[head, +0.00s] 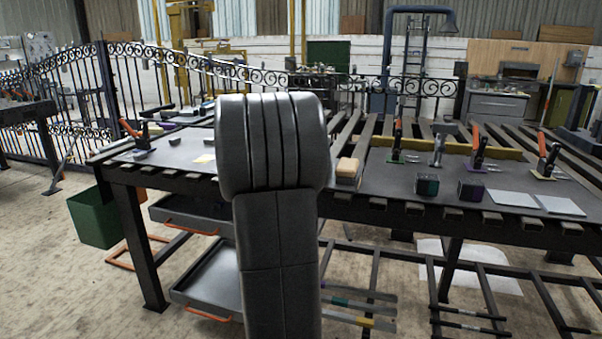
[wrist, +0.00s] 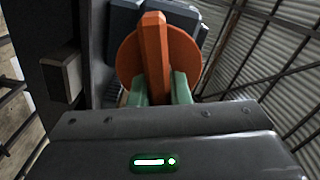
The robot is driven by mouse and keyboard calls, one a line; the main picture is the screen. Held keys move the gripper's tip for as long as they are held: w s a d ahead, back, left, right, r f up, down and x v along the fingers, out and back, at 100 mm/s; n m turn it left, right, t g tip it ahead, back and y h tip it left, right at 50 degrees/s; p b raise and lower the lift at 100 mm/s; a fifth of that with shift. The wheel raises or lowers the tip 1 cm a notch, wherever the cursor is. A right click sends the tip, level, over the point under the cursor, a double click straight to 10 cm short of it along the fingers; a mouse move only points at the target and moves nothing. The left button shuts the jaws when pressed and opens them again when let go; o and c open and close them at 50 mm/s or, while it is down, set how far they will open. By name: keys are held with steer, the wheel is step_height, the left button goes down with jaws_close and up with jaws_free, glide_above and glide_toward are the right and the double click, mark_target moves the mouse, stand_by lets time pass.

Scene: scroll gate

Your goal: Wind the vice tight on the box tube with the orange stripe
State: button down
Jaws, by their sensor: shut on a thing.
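In the wrist view, my gripper (wrist: 159,92) has its pale green fingertips shut on an orange handle (wrist: 152,55), a bar in front of an orange disc (wrist: 130,55). A blue-grey body (wrist: 183,17), apparently the vice, shows behind the disc. Its jaws are hidden, so I cannot tell how far they are closed. I cannot make out a box tube with an orange stripe in either view. In the head view my own arm fills the middle and hides my gripper and part of the bench.
A dark slatted workbench (head: 400,204) crosses the head view. Clamps with orange handles (head: 478,145), small dark blocks (head: 427,184) and pale plates (head: 512,199) stand on its right half. Striped bars (head: 350,303) lie low beneath it.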

steer(key=m+b, duration=0.1)
steer(key=m, duration=0.1)
steer(key=f+m+b, duration=0.1)
steer(key=m+b, duration=0.1)
steer(key=shift+m, duration=0.3)
steer(key=m+b, duration=0.3)
steer(key=shift+f+m, duration=0.25)
steer(key=shift+m, duration=0.05)
steer(key=m+b, duration=0.2)
steer(key=m, duration=0.1)
steer(key=shift+f+m, duration=0.15)
steer(key=shift+m, duration=0.15)
steer(key=shift+a+m+b, duration=0.2)
steer(key=shift+m+b, duration=0.8)
steer(key=shift+m, duration=0.8)
steer(key=c, duration=1.4)
jaws_free()
steer(key=shift+o, duration=0.2)
steer(key=shift+a, duration=0.1)
